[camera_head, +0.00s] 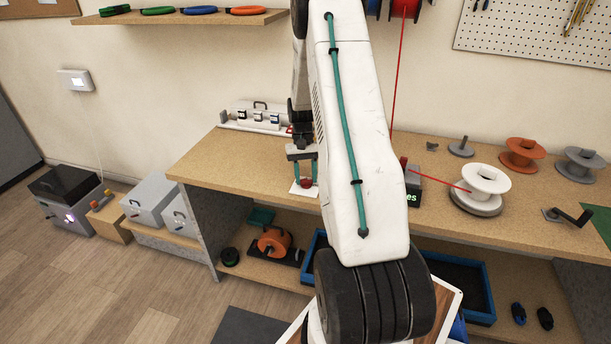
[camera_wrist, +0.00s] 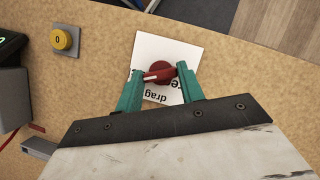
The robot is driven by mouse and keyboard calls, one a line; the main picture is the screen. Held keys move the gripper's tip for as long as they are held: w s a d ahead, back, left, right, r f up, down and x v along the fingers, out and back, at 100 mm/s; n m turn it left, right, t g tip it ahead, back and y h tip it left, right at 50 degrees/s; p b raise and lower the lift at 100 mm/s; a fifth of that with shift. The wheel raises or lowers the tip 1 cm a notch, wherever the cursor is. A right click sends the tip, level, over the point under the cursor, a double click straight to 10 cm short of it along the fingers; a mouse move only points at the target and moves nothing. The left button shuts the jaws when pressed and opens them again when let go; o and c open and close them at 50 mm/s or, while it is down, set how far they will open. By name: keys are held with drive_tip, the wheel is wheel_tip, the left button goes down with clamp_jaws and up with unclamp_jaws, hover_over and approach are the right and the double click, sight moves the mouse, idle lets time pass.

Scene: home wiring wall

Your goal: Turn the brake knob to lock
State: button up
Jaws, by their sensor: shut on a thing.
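The brake knob (camera_wrist: 160,73) is red with a white pointer bar and sits on a white card (camera_wrist: 150,48) with partly hidden black lettering; "drag" is legible. The pointer aims to the left in the wrist view. My gripper (camera_wrist: 162,82) has its two green fingers shut on the knob, one on each side. In the head view my gripper (camera_head: 306,172) reaches down to the bench beside my arm, and the red knob (camera_head: 306,182) shows small between the fingertips on the white card (camera_head: 304,191). Part of the card is hidden by the fingers.
The wooden bench (camera_head: 225,160) carries a white spool (camera_head: 485,180) with red wire at the right, a hand crank (camera_head: 570,215) and a panel of switches (camera_head: 258,117) at the back left. A yellow button marked 0 (camera_wrist: 65,40) is near the knob.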

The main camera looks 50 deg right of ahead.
drive_tip(key=shift+m+y, duration=0.3)
drive_tip(key=shift+m, duration=0.4)
drive_tip(key=o, duration=1)
drive_tip(key=v, duration=0.7)
drive_tip(key=shift+r, duration=0.4)
